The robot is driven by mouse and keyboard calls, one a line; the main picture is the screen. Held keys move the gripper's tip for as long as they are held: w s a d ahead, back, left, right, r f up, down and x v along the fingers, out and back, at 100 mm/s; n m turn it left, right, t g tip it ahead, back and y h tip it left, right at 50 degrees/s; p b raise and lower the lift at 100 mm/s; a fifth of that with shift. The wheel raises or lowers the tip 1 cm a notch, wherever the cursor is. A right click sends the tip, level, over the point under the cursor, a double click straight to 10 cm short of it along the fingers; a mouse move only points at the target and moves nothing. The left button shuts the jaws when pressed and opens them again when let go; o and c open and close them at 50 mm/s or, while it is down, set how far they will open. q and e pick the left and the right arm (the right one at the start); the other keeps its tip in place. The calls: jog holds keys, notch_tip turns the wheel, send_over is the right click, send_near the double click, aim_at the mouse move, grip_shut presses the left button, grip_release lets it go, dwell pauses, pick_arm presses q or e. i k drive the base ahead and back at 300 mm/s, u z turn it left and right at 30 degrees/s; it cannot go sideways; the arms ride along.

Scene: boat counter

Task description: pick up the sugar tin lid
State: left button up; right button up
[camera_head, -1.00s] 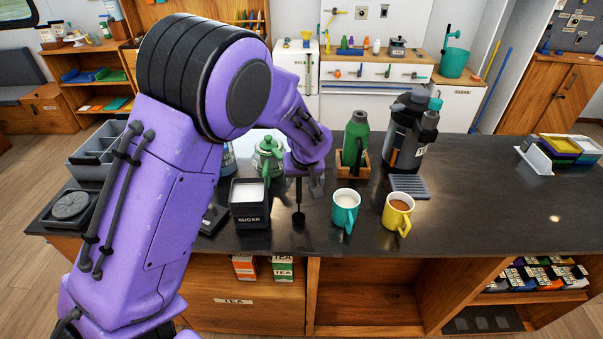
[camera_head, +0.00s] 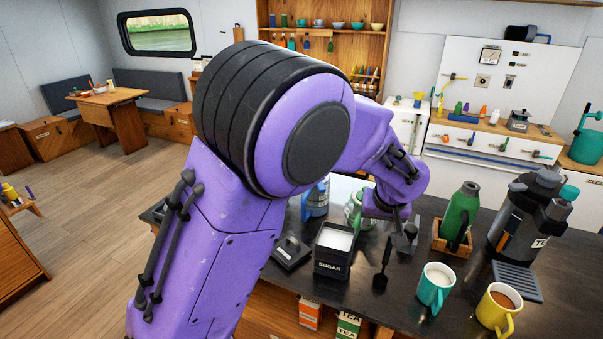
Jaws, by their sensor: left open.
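The sugar tin (camera_head: 333,267) is a black square box labelled SUGAR, open at the top with white sugar showing. A flat dark square with a small knob, which looks like the sugar tin lid (camera_head: 291,252), lies on the counter just left of the tin, close to my left arm. My left gripper (camera_head: 405,240) is open, pointing down over the counter right of the tin and apart from the lid. Its fingers are small and partly hidden by the wrist. My right gripper is not in view.
A black spoon (camera_head: 380,280) is between tin and gripper. A teal mug (camera_head: 432,290), yellow mug (camera_head: 496,314), green bottle (camera_head: 459,216) and dark dispenser (camera_head: 525,230) stand to the right. A green teapot (camera_head: 354,208) is behind the tin.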

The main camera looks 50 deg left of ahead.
aim_at(289, 251)
jog(key=u, duration=1.65)
